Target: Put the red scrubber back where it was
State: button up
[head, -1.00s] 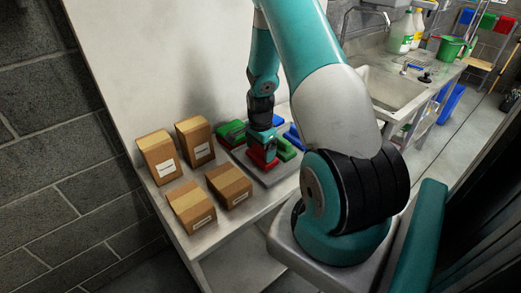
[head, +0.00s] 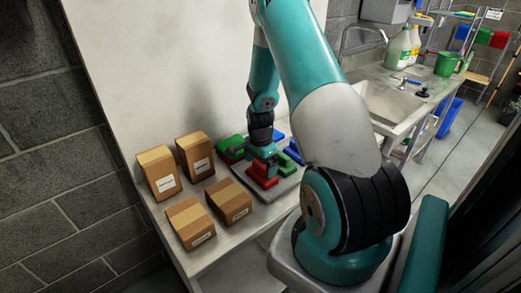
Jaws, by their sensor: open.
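The red scrubber (head: 262,181) lies at the front left part of a grey tray (head: 283,189) on the metal table. My gripper (head: 265,170) is right above it, pointing down, with its jaws open around or just over the scrubber's top. The fingertips are small and partly hidden, so I cannot tell whether they touch it. A green scrubber (head: 231,149) lies behind and to the left on the tray.
Several brown cardboard boxes stand on the table's left part, one of them (head: 228,200) close to the tray. A pale wall panel (head: 160,70) rises behind the table. A sink (head: 392,103) with bottles lies at the right. The table's front strip is clear.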

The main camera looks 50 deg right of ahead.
aim_at(260, 165)
notch_tip(260, 165, up, 10)
jog(key=r+b, duration=0.1)
jog(key=b, duration=0.1)
jog(key=a+r+n+y, duration=0.1)
jog(key=a+r+n, duration=0.25)
jog(key=a, duration=0.35)
jog(key=w+a+r+n+t, duration=0.1)
jog(key=a+r+n, duration=0.25)
jog(key=a, duration=0.35)
jog(key=a+r+n+y, duration=0.1)
jog(key=a+r+n, duration=0.1)
jog(key=a+n, duration=0.35)
jog(key=s+a+r+n+y, duration=0.1)
jog(key=s+a+r+n, duration=0.2)
jog(key=s+a+n, duration=0.4)
jog(key=s+a+r+n+g+y, duration=0.1)
jog(key=s+a+r+n, duration=0.2)
jog(key=s+a+n, duration=0.5)
jog(key=s+a, duration=0.1)
jog(key=a, duration=0.2)
jog(key=shift+s+a+r, duration=0.15)
jog(key=shift+a+r, duration=0.2)
jog(key=shift+r, duration=0.05)
